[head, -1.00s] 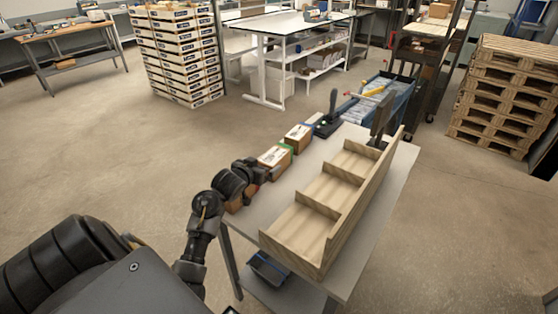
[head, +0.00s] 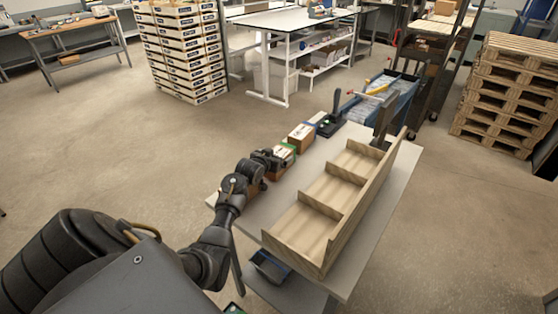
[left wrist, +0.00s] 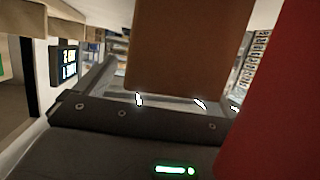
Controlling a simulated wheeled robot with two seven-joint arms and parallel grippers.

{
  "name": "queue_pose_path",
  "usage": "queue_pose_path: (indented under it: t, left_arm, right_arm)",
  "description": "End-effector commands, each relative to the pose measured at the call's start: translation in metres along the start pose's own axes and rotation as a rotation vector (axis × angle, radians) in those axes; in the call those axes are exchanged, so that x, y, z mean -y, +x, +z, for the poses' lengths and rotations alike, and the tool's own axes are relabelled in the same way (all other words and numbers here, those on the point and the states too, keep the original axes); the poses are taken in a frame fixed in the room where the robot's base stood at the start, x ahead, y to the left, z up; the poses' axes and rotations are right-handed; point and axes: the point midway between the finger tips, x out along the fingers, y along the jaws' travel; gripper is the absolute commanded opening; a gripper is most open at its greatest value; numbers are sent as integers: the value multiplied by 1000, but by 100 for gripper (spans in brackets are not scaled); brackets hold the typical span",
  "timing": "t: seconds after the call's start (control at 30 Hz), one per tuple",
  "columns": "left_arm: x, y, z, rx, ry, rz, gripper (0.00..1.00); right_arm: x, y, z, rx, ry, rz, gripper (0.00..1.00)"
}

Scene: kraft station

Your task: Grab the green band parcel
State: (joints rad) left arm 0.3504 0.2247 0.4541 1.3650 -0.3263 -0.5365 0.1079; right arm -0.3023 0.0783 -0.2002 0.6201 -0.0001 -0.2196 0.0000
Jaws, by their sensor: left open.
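The green band parcel (head: 288,150) is a brown box on the grey table, mostly hidden behind my left gripper in the head view. My left gripper (head: 272,159) is open at its near side, over or beside it; contact cannot be told. In the left wrist view a plain brown box face (left wrist: 188,45) fills the top centre, very close. A blurred red surface (left wrist: 280,100) covers the right side; I cannot tell what it belongs to. No green band shows there. My right gripper is not in view.
Another brown parcel (head: 301,135) stands just beyond in the same row, with a blue-banded one (head: 317,119) behind it. A wooden divided tray (head: 325,200) fills the table's right side.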

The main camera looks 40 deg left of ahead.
Motion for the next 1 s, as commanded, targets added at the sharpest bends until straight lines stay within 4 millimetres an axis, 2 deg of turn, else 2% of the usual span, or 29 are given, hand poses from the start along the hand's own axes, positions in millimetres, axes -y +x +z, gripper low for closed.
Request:
queue_pose_path:
  t: [0.3, 0.77, 1.0]
  left_arm:
    - [0, 4, 0, -1, 1, 0, 94]
    - [0, 3, 0, 0, 1, 0, 33]
    - [0, 3, -1, -2, 1, 0, 32]
  right_arm:
    - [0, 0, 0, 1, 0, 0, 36]
    - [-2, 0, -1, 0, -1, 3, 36]
    - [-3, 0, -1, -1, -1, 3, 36]
